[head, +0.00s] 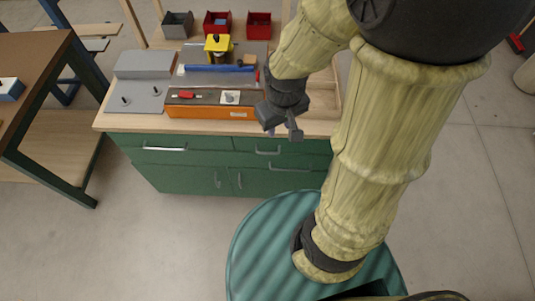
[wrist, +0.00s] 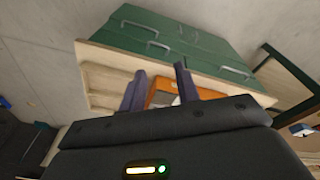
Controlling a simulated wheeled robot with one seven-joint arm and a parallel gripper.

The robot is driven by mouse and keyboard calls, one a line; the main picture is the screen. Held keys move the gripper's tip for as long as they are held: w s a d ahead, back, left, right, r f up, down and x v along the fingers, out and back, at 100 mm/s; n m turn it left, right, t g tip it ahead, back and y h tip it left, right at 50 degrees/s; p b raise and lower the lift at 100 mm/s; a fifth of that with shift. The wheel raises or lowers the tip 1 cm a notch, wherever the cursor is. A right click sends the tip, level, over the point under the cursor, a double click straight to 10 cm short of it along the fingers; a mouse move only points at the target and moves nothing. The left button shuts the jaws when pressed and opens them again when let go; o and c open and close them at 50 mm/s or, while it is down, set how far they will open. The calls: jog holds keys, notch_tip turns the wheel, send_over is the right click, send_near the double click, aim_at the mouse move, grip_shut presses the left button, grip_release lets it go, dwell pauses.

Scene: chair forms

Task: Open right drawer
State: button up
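A green cabinet (head: 190,170) with a wooden top stands ahead. Its right drawer (head: 305,147) has a metal bar handle (head: 268,152) and looks closed. Another handle (head: 290,170) sits just below it. The left drawer has its own handle (head: 165,148). In the wrist view the cabinet is turned round, and the right drawer's handle (wrist: 158,46) shows beyond my fingers. My gripper (head: 282,124) is above the worktop's front edge, apart from the handle. In the wrist view my gripper (wrist: 160,88) has its fingers spread with nothing between them.
An orange-fronted tray (head: 212,111), a grey plate (head: 140,97) and a yellow-topped item (head: 218,45) are on the worktop. Red bins (head: 217,24) stand behind. A brown table (head: 30,75) is at the left. The floor before the cabinet's left part is clear.

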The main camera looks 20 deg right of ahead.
aim_at(267, 153)
jog(key=w+a+f+n+g+h+b, duration=0.15)
jog(key=f+n+h+b, duration=0.25)
jog(key=f+n+b, duration=0.5)
jog(key=a+f+n+g+h+b, duration=0.2)
jog(key=a+f+n+h+b, duration=0.15)
jog(key=f+n, duration=0.9)
jog(key=w+a+f+n+t+h+b, duration=0.2)
jog(key=a+f+n+t+h+b, duration=0.1)
jog(key=f+n, duration=0.4)
jog(key=w+a+f+n+t+h+b, duration=0.3)
jog(key=a+f+n+t+b, duration=0.3)
jog(key=n, duration=0.6)
notch_tip(267, 153, down, 2)
jog(key=shift+w+a+f+h+b, duration=0.1)
jog(key=shift+w+a+h+b, duration=0.25)
jog(key=shift+b, duration=0.65)
jog(key=shift+s, duration=0.1)
jog(key=b+x, duration=0.1)
jog(key=x, duration=0.7)
jog(key=b+x, duration=0.1)
jog(key=x, duration=0.8)
jog(key=shift+d, duration=0.25)
